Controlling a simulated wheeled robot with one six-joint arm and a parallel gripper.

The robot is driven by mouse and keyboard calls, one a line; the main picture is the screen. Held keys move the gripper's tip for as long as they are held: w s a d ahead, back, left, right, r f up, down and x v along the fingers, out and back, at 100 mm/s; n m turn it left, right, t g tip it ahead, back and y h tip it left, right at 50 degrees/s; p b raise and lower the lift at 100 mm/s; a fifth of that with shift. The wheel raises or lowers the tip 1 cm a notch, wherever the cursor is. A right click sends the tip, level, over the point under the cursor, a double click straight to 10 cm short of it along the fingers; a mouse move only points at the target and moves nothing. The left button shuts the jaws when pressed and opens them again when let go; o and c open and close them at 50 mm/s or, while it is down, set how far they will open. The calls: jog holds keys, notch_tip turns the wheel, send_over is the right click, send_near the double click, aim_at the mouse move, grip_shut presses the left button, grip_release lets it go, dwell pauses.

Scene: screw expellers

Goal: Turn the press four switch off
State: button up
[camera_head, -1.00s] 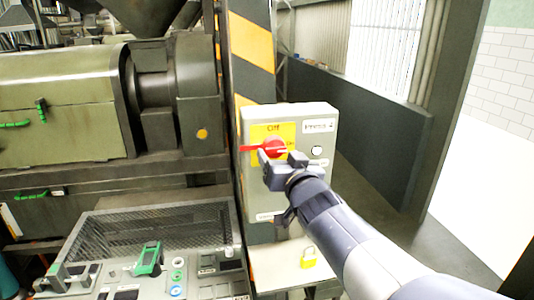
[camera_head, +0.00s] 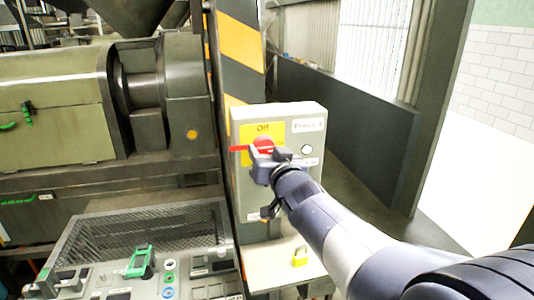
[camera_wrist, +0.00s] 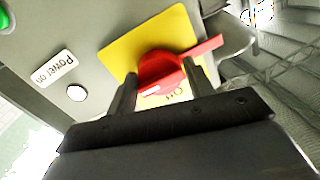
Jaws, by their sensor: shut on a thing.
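A grey switch box (camera_head: 302,135) stands on the right of the striped post, with a name plate that seems to read Press and a number too small to be sure of. On its yellow plate (camera_head: 245,153), marked Off at the top, is a red rotary switch (camera_head: 263,144); its handle points left in the head view. My gripper (camera_head: 262,158) is at the switch, its fingers shut on the red knob. In the wrist view the knob (camera_wrist: 160,72) sits between the two fingers (camera_wrist: 161,88), with the red handle extending to the upper right. My gripper partly covers the plate's lower right.
A round white indicator (camera_head: 306,149) is right of the switch. A control panel (camera_head: 205,290) with a green-framed device (camera_head: 140,262) and mesh cover lies lower left. The press machine (camera_head: 50,105) fills the left.

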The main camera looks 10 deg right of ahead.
jog(key=shift+c, duration=1)
jog(key=shift+f, duration=0.1)
jog(key=n+b, duration=0.1)
jog(key=n, duration=0.1)
jog(key=shift+n, duration=0.4)
jog(key=n+b, duration=0.1)
jog(key=n, duration=0.2)
jog(key=n+b, duration=0.1)
jog(key=n, duration=0.2)
jog(key=shift+d+g+h, duration=0.1)
jog(key=shift+g+h, duration=0.2)
jog(key=n, duration=0.1)
jog(key=n+b, duration=0.1)
jog(key=n, duration=0.3)
jog(key=shift+r+h+b, duration=0.3)
jog(key=shift+b, duration=0.1)
jog(key=shift+r+n+b, duration=0.2)
jog(key=shift+n+b, duration=0.25)
jog(key=shift+n, duration=1.15)
jog(key=shift+r, duration=0.1)
